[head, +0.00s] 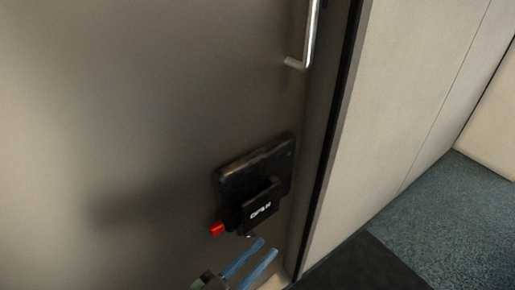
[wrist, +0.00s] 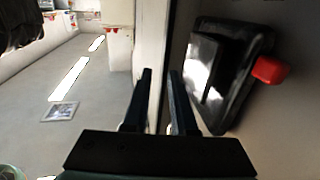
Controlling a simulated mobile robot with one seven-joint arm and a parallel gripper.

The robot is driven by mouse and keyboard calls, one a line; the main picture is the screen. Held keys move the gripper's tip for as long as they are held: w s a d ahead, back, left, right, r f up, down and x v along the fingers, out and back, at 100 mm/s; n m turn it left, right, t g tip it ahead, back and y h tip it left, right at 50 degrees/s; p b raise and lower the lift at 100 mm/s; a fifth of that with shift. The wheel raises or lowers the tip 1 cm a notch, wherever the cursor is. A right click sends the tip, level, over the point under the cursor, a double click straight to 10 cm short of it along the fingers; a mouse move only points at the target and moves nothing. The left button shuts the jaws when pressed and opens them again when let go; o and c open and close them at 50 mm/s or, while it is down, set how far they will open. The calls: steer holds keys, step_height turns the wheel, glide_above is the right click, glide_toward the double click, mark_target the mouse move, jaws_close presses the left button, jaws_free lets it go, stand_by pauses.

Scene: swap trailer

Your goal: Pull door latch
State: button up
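A black door latch (head: 258,200) with white lettering and a red tab (head: 217,229) is mounted low on a grey-brown door (head: 130,110), near its right edge. My gripper (head: 268,248) is just below the latch in the head view, its two blue fingers apart with nothing visible between them. In the wrist view, my gripper (wrist: 160,74) points along the door edge, fingers parted. The latch (wrist: 228,75) is to the right of the fingers there, with its red tab (wrist: 269,70) on its right side. I cannot tell if a finger touches it.
A metal handle (head: 302,40) is above the latch. A pale wall (head: 400,90) stands right of the dark door frame. Blue-grey floor (head: 440,220) is clear at the lower right. The wrist view shows an open grey floor (wrist: 75,105) with bright patches at the left.

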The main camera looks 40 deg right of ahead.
steer(key=s+a+p, duration=0.1)
steer(key=a, duration=1.2)
steer(key=shift+p, duration=0.4)
steer(key=shift+s+d, duration=0.1)
